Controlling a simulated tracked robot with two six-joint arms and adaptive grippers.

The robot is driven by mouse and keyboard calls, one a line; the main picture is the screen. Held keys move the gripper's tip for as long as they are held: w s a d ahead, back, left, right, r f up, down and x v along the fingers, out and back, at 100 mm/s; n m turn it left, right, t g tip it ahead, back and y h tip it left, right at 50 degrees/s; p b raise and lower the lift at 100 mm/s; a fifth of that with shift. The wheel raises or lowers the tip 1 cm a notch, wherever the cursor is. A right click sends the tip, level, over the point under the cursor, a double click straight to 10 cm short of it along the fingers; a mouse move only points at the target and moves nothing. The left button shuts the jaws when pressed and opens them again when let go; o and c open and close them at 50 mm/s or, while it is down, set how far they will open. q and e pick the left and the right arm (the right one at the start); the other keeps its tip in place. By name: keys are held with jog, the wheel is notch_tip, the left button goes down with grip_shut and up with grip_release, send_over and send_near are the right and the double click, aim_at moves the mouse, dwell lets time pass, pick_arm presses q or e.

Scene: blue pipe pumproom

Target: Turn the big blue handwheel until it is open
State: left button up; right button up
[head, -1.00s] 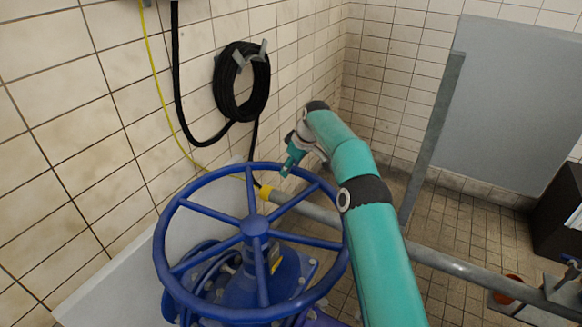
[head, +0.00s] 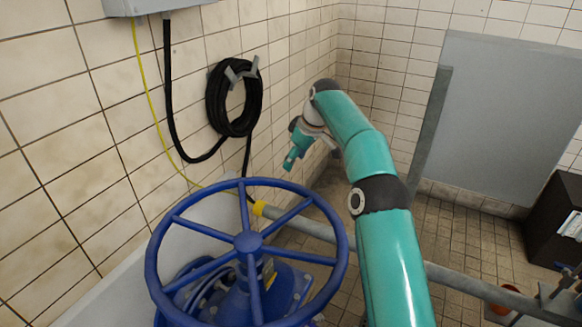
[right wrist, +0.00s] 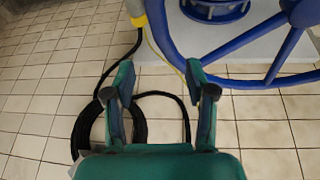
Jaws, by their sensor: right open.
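The big blue handwheel (head: 247,241) lies nearly flat at the lower left in the head view, a round rim with several spokes on a hub. It stands on a blue valve body (head: 245,293). My right gripper (head: 290,161) is in the air above and behind the far right of the rim, apart from it. In the right wrist view my right gripper (right wrist: 160,90) is open with nothing between its fingers. The handwheel's rim (right wrist: 180,55) shows there beyond the fingers, at the upper right. My left gripper is in neither view.
A black hose coil (head: 234,96) hangs on the tiled wall, with a black cable and a thin yellow line beside it. A grey pipe (head: 320,231) runs right from the valve. A grey panel (head: 505,115) stands at the back right. Tiled floor is open between.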

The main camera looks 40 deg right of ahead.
jog(key=shift+s+r, duration=0.1)
jog(key=shift+r, duration=0.15)
jog(key=shift+c, duration=0.2)
